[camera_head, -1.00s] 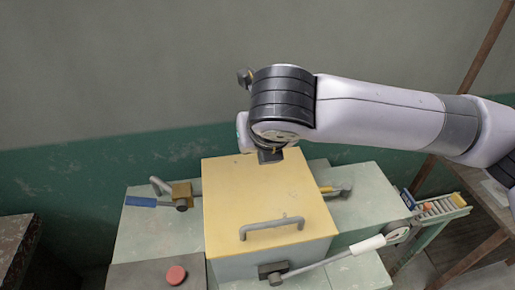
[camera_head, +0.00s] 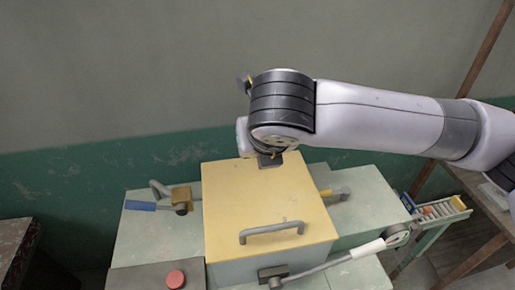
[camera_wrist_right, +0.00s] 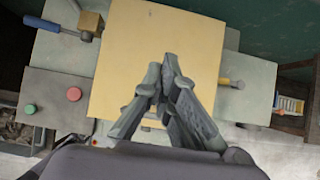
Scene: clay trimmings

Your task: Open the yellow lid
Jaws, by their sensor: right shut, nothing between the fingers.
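The yellow lid (camera_head: 262,195) lies closed and flat on a box-shaped housing (camera_head: 268,266). A grey bar handle (camera_head: 272,230) is fixed near its front edge. My right arm reaches in from the right, with its wrist above the lid's back edge; the gripper's fingers cannot be made out in the head view. In the right wrist view my right gripper (camera_wrist_right: 170,62) is shut and empty, over the yellow lid (camera_wrist_right: 140,45). Its fingers hide part of the lid's front there. Whether they touch the lid cannot be told. My left gripper is not in view.
A blue-handled lever (camera_head: 140,205) stands left of the lid, and a white-handled lever (camera_head: 368,247) at front right. A red button (camera_head: 176,278) is at front left, with a green button (camera_wrist_right: 29,109) beside it. A small rack (camera_head: 441,208) stands at right.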

